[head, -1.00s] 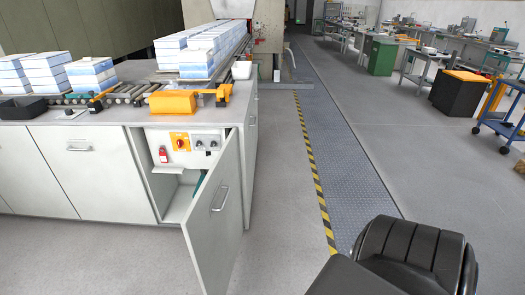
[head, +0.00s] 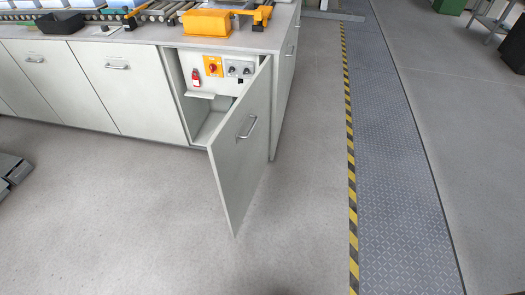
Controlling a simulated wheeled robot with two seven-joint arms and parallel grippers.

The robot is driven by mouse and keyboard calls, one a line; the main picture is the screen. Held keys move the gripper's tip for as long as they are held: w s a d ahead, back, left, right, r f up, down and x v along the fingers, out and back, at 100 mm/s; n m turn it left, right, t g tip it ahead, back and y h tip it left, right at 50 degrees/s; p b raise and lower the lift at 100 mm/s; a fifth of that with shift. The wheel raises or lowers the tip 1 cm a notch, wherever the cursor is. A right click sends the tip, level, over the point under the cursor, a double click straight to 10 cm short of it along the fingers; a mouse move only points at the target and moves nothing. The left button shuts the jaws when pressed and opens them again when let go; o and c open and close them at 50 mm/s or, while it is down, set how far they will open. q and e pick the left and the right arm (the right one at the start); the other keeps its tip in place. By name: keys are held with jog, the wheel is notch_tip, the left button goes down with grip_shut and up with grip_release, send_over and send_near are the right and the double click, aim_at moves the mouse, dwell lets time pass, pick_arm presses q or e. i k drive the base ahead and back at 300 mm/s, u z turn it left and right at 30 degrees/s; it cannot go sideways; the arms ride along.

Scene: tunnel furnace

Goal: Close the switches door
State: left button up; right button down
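The switches door (head: 240,150) is a pale grey cabinet door with a bar handle (head: 247,127). It stands wide open, hinged at the right side of its compartment and swung out toward me. Inside the compartment is the switch panel with a red and orange rotary switch (head: 213,66) and dark knobs (head: 240,70). The door hides the lower right of the compartment. A dark grey part, apparently my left gripper (head: 14,172), shows at the left edge, cut off and far from the door. My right gripper is not in view.
Other cabinet doors (head: 118,85) to the left are shut. An orange block (head: 207,22) is on the countertop. The floor before the door is clear, and a yellow-black stripe (head: 351,180) runs along the right.

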aim_at(238, 150)
jog(key=i, duration=1)
jog(key=u, duration=2.2)
jog(key=k, duration=0.95)
jog(key=z, duration=1.4)
